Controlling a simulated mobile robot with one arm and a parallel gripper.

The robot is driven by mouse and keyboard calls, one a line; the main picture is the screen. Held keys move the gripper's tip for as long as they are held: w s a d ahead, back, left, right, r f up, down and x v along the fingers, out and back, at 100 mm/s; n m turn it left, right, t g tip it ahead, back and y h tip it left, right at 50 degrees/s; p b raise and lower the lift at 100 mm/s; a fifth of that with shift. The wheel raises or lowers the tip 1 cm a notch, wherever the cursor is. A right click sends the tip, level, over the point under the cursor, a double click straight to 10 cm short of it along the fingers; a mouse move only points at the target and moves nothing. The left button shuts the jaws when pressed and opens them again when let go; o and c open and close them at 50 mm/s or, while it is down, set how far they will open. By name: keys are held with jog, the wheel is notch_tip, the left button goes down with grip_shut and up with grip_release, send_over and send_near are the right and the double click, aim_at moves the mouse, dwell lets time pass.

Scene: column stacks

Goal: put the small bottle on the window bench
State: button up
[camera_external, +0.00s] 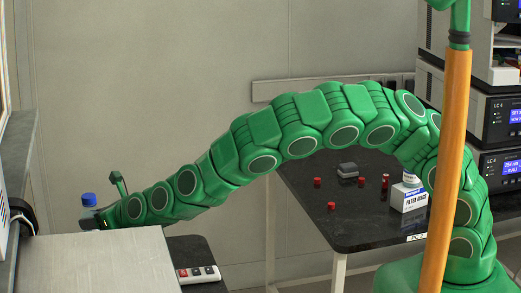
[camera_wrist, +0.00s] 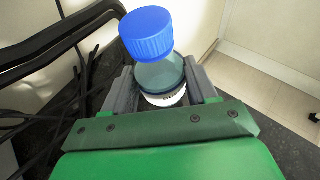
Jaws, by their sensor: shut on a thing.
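The small bottle has a ribbed blue cap, clear-grey shoulders and a white lower part. In the wrist view the bottle (camera_wrist: 160,77) stands between the two grey fingers of my gripper (camera_wrist: 163,92), which is shut on it. In the external view the blue cap (camera_external: 88,199) shows upright at the far left, at the end of my outstretched green arm. My gripper (camera_external: 95,218) is partly hidden there behind a grey metal box, as is the bottle's lower part. No surface is clearly labelled as the window bench.
The grey box (camera_external: 110,262) stands in front of my gripper. A dark bench top (camera_external: 200,250) carries a power strip (camera_external: 198,274). A dark table (camera_external: 345,235) at right holds red-capped vials and a white carton (camera_external: 408,198). Black cables (camera_wrist: 75,105) and bars (camera_wrist: 45,45) lie left of the bottle.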

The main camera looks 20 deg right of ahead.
jog(key=shift+s+a+f, duration=0.1)
jog(key=shift+f, duration=3.9)
jog(key=o, duration=1.2)
jog(key=shift+v, duration=3.05)
jog(key=v, duration=0.4)
jog(key=shift+s, duration=0.1)
jog(key=shift+v, duration=0.9)
